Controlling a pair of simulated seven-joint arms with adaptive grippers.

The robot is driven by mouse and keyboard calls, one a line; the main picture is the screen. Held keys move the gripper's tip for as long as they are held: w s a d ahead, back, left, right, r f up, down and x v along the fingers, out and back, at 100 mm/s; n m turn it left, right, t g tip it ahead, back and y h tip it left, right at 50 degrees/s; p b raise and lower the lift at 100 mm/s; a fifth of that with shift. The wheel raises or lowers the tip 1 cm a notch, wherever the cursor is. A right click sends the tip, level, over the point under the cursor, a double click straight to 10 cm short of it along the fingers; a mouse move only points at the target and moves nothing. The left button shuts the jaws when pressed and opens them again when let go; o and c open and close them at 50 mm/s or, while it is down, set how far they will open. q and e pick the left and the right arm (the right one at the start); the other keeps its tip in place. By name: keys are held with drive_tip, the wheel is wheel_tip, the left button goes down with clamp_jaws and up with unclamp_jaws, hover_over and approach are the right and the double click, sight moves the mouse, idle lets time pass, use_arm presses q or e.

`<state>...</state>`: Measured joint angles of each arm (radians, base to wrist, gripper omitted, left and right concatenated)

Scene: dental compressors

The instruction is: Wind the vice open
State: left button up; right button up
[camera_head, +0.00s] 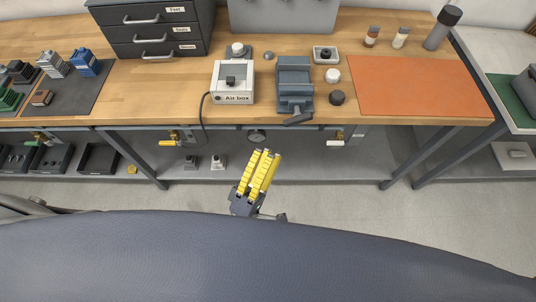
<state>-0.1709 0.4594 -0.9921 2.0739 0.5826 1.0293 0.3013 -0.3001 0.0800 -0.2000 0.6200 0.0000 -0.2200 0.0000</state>
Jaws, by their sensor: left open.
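The vice (294,76) is a blue-grey block standing near the front edge of the wooden workbench. Its handle (298,120) sticks out at the front, over the bench edge. I cannot tell how far apart its jaws are. My left gripper (265,154) has yellow ribbed fingers and is open and empty. It shows in front of the bench, below and a little left of the vice handle in the picture, apart from it. My right gripper is not in view.
A white air box (233,95) stands left of the vice with a dark hose. A black knob (337,98), a white knob (333,75) and a small tray (325,54) are close on its right. An orange mat (416,86) lies farther right. A gauge (257,136) sits below the bench edge.

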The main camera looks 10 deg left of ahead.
use_arm(q)
drive_tip(key=shift+s+d+r+m+g+h, duration=0.1)
drive_tip(key=shift+m+g+h, duration=0.05)
drive_tip(key=shift+m+h, duration=0.65)
drive_tip(key=shift+w+d+r+m+g+h, duration=0.1)
drive_tip(key=shift+m+h, duration=0.55)
drive_tip(key=shift+h, duration=0.2)
drive_tip(key=shift+s+r+m+g+h, duration=0.1)
drive_tip(key=shift+m+g+h, duration=0.05)
drive_tip(key=shift+m+h, duration=0.65)
drive_tip(key=shift+m+h, duration=0.35)
drive_tip(key=shift+h, duration=0.1)
drive_tip(key=shift+s+f, duration=0.1)
